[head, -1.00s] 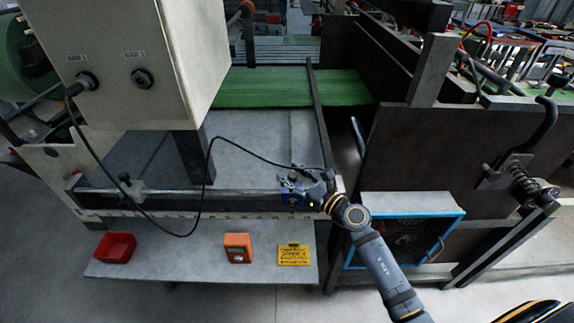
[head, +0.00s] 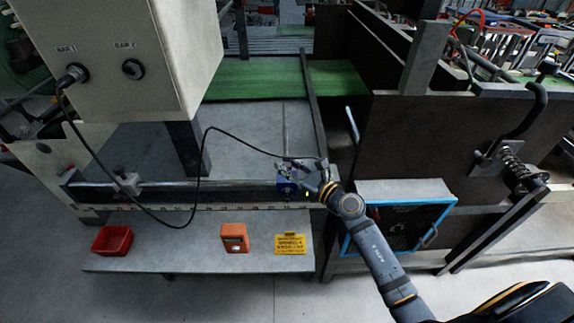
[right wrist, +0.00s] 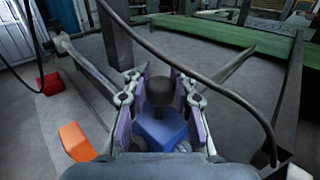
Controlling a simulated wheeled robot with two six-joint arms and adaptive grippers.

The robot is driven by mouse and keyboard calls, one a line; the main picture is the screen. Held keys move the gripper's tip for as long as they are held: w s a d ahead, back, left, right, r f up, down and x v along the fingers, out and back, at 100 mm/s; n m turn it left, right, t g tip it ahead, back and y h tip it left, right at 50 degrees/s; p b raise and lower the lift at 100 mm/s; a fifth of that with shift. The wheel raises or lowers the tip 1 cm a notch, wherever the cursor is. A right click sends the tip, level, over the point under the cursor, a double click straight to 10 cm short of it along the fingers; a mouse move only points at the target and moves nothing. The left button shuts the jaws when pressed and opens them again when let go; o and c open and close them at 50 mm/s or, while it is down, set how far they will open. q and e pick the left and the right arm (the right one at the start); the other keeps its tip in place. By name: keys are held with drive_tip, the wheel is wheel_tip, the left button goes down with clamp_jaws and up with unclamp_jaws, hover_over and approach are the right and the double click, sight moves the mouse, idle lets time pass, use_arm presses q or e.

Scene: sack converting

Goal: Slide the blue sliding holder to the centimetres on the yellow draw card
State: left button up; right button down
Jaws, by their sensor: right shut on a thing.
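The blue sliding holder (head: 287,188) sits at the right part of the horizontal rail (head: 225,187), above the marked scale strip. My right gripper (head: 296,176) is at the holder. In the right wrist view, the gripper (right wrist: 160,105) has its fingers shut around the dark round knob (right wrist: 160,90) on top of the blue holder (right wrist: 160,130). The yellow draw card (head: 290,243) lies on the lower shelf, below the holder; its print is too small to read. My left gripper is not in view.
A second, pale holder (head: 127,182) is on the rail at the left. A red bin (head: 112,240) and an orange device (head: 234,237) are on the shelf (head: 185,258). A black cable (head: 198,165) loops from the control box (head: 140,70) over the rail to near my right gripper.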

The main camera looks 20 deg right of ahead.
drive_tip(key=c, duration=1.1)
unclamp_jaws()
drive_tip(key=shift+s, duration=0.15)
drive_tip(key=v, duration=0.7)
drive_tip(key=shift+s+d, duration=0.1)
